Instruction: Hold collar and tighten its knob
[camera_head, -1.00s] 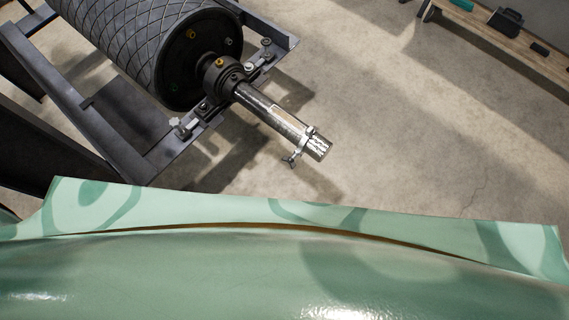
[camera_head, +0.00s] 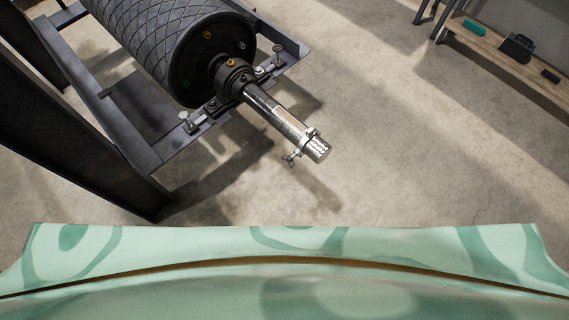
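A metal collar (camera_head: 309,134) sits around the shaft (camera_head: 274,113) close to its free, grooved end. Its knob (camera_head: 292,159), shaped like a small wing, sticks out from the collar's lower left side. The shaft comes out of a dark bearing block (camera_head: 233,79) at the end of a black pulley drum (camera_head: 170,45). Neither of my grippers is in view, and nothing touches the collar or the knob.
A dark steel frame (camera_head: 185,146) carries the drum, with a steel post at the left. A wooden bench (camera_head: 497,55) with a dark case (camera_head: 517,46) stands at the upper right. The concrete floor around the shaft's end is clear.

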